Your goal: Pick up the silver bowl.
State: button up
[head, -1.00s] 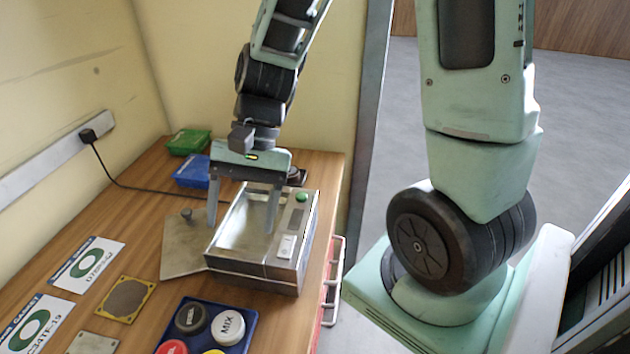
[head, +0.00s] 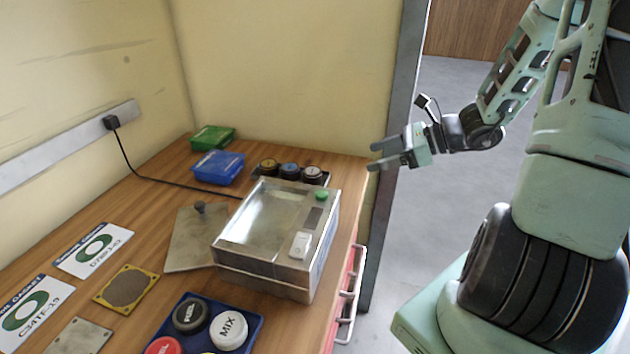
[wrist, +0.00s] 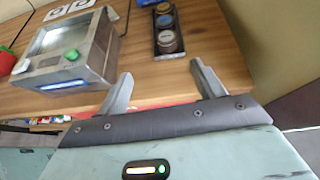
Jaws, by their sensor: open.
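I cannot make out a silver bowl in either view. A silver metal box (head: 276,265) with a shallow open basin on top, a green button and a white switch stands at the table's right side. It also shows at upper left in the wrist view (wrist: 66,77). My gripper (head: 374,157) is open and empty, off the table's right edge, to the right of the box and apart from it. Its two fingers (wrist: 161,74) show in the wrist view with nothing between them.
A flat metal plate with a knob (head: 192,240) lies left of the box. Behind are a blue bin (head: 218,168), a green bin (head: 212,138) and a rack of small jars (head: 291,171). A blue tray of round lids (head: 252,330) is in front. A cable crosses the table.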

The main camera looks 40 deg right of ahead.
jog(key=d, duration=0.1)
send_near(315, 171)
jog(key=shift+m, duration=0.3)
jog(key=x, duration=0.9)
jog(key=shift+a+f+p, duration=0.1)
jog(key=shift+p, duration=0.2)
jog(key=c, duration=1.1)
